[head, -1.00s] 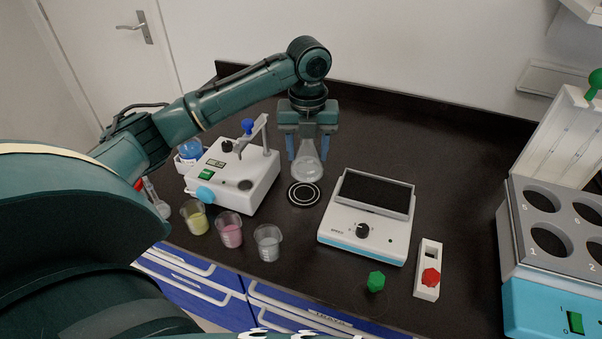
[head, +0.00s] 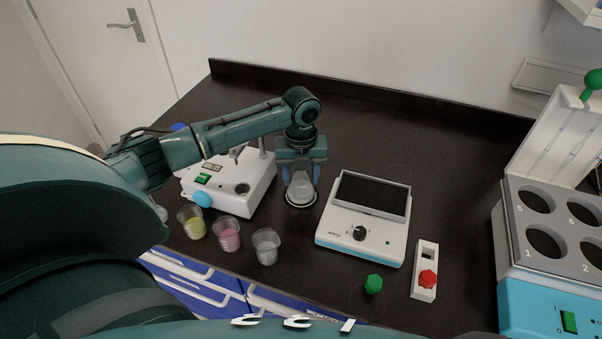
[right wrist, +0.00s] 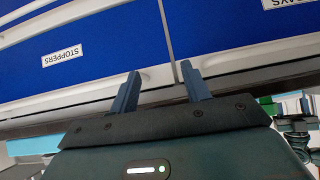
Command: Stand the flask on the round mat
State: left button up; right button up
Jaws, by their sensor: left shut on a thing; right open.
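The clear flask (head: 300,190) is upright in the head view, with its base over the round mat (head: 301,205). The mat is dark with a white ring, and the flask hides most of it. I cannot tell whether the flask's base touches the mat or hangs just above it. My left gripper (head: 301,174) points down from above and is shut on the flask's upper part. My right gripper (right wrist: 161,92) shows in the right wrist view, open and empty, in front of the blue drawers.
A white device (head: 228,185) stands left of the flask, a hotplate-like device (head: 362,235) right of it. Cups with yellow (head: 191,222), pink (head: 227,235) and clear (head: 265,247) contents stand in front. A green stopper (head: 374,284) and a white switch block (head: 424,270) lie front right.

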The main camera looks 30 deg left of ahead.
pick_arm(q)
jog(key=shift+f, duration=0.2)
jog(key=o, duration=1.1)
jog(key=shift+c, duration=0.2)
notch_tip(320, 180, up, 12)
jog(key=shift+f+b, duration=0.2)
jog(key=shift+b, duration=0.5)
jog(key=shift+r, duration=0.4)
pick_arm(e)
jog(key=shift+w+a+f, duration=0.1)
jog(key=shift+w+a, duration=0.05)
pick_arm(q)
jog(key=shift+f, duration=0.1)
